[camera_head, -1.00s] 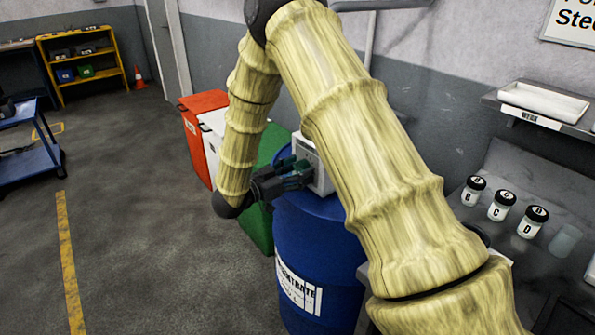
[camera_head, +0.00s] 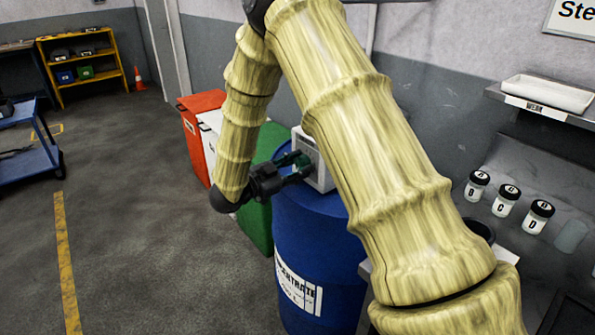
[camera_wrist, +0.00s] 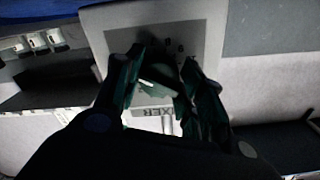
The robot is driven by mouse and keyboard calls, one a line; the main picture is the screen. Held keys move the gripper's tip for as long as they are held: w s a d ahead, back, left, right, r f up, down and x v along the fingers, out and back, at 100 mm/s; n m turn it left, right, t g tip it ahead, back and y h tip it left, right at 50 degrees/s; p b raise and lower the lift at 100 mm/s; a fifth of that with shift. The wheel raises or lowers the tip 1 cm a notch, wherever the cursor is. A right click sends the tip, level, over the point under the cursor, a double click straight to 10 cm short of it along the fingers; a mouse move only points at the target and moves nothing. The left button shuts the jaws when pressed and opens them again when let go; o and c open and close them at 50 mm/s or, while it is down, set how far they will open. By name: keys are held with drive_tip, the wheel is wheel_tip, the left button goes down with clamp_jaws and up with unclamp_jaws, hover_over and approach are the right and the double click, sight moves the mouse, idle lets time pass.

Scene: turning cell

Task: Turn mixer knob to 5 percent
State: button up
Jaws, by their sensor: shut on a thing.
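The mixer (camera_head: 325,173) is a pale box on top of a blue drum (camera_head: 305,235), partly hidden behind my arm. Its grey panel (camera_wrist: 118,40) fills the upper middle of the wrist view, with a few small dark marks and part of a "MIXER" label below. The dark green knob (camera_wrist: 160,75) has a white pointer line and sits between my fingers. My gripper (camera_head: 300,166) reaches the box's front face from the left and is shut on the knob, one finger on each side. It also shows in the wrist view (camera_wrist: 163,68).
Red, white and green bins (camera_head: 258,215) stand behind and left of the drum. A bench at right holds several lidded jars (camera_head: 505,201) below a shelf with a white tray (camera_head: 547,93).

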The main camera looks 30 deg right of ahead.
drive_tip(key=shift+m, duration=0.3)
drive_tip(key=o, duration=1)
drive_tip(key=shift+a, duration=0.1)
drive_tip(key=a, duration=0.8)
drive_tip(key=s+a, duration=0.1)
drive_tip(key=a, duration=0.2)
drive_tip(key=shift+a, duration=0.4)
